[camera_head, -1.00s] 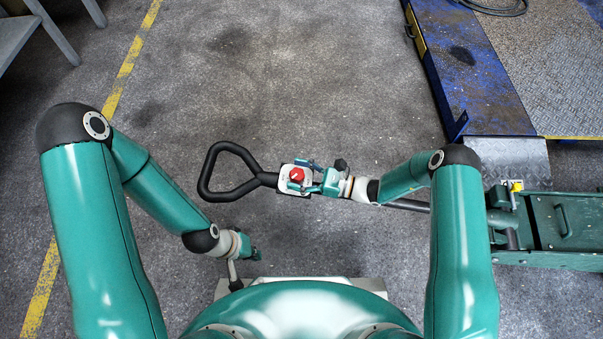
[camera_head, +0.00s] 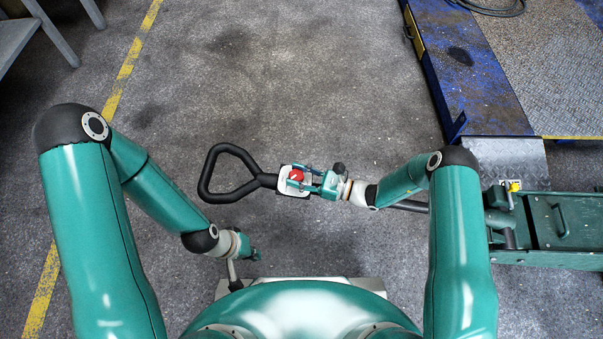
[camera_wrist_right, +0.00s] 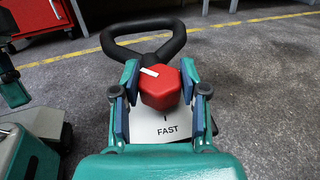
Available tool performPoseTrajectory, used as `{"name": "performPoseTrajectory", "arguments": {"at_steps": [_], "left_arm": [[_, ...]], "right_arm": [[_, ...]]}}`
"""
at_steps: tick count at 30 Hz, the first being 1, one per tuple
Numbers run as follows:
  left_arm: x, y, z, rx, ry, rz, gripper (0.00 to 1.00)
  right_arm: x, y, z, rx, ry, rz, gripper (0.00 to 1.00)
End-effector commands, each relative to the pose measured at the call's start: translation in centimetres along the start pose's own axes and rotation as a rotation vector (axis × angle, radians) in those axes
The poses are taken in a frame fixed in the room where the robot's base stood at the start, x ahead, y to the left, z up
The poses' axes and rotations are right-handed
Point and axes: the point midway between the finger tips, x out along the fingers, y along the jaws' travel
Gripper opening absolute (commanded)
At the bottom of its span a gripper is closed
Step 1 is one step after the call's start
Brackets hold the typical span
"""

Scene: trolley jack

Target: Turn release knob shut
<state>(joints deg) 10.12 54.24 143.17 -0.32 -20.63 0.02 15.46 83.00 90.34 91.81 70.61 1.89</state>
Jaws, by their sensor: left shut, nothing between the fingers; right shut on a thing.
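The red release knob (camera_head: 296,175) sits on a white plate (camera_wrist_right: 168,128) at the base of the black looped handle (camera_head: 208,172). In the right wrist view the knob (camera_wrist_right: 160,88) is a faceted red block with a white mark on its top left. My right gripper (camera_head: 305,179) has its blue-padded fingers on both sides of the knob and is shut on it. The plate below reads "FAST"; other lettering is hidden. My left gripper (camera_head: 254,255) is shut and empty, low and left of the knob, near my base.
The handle's bar (camera_head: 412,206) runs right to the green jack body (camera_head: 562,226). A blue ramp (camera_head: 478,85) stands at upper right, and a grey bench (camera_head: 20,35) at upper left. The floor beyond the handle is clear.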

Motion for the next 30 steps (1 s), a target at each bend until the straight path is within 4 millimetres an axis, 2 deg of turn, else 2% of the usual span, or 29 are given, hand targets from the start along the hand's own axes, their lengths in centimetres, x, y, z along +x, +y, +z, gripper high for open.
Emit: {"name": "performPoseTrajectory", "arguments": {"at_steps": [8,18,30], "left_arm": [[-3.5,1.3,0.0,0.0,0.0,0.0,0.0],[-8.3,3.0,0.0,0.0,0.0,0.0,0.0],[-11.8,4.2,0.1,0.0,0.0,0.0,0.0]], "right_arm": [[0.2,0.3,0.7,0.028,0.002,-0.166,0.09],[0.3,0.5,0.8,0.066,0.001,-0.471,0.09],[0.3,0.4,0.5,0.102,-0.002,-0.764,0.08]]}}
